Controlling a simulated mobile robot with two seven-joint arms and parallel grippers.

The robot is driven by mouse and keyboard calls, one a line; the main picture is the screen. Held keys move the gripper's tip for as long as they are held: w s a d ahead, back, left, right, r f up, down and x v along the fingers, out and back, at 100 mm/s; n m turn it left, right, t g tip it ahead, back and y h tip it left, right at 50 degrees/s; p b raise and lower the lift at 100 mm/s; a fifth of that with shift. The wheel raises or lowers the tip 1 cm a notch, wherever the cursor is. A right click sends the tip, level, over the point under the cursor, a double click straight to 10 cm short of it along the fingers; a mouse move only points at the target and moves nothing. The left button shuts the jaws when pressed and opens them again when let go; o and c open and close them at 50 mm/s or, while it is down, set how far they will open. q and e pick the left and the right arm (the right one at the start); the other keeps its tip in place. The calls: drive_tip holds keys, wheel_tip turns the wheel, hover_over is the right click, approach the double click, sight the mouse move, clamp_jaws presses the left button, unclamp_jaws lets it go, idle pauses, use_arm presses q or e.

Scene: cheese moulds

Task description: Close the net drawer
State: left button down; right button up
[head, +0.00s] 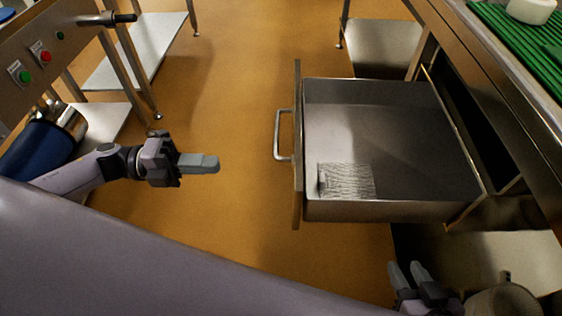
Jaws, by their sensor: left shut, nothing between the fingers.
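The net drawer (400,212) is a metal box pulled well out of the bench on the right. Its front panel (297,190) faces left and carries a bar handle (278,135). A folded pale net (346,182) lies in the drawer's near left corner; the rest of the drawer floor is bare. My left gripper (212,163) is shut and empty, left of the handle and apart from it. My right gripper (405,268) is open with a small gap between its fingers, below the drawer in the picture and apart from it.
The bench (500,62) on the right has a green ribbed mat (515,35) with a white round piece (531,10) on top. A frame with red and green buttons (33,62) stands on the left. Orange floor (235,90) lies clear between them.

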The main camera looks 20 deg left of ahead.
use_arm(q)
drive_tip(key=x, duration=1.3)
drive_tip(key=shift+d+b, duration=0.35)
drive_tip(key=shift+d, duration=0.05)
use_arm(e)
drive_tip(key=shift+w+a+r, duration=0.1)
drive_tip(key=shift+a+r, duration=0.05)
drive_tip(key=shift+a, duration=0.15)
use_arm(q)
drive_tip(key=shift+w, duration=0.1)
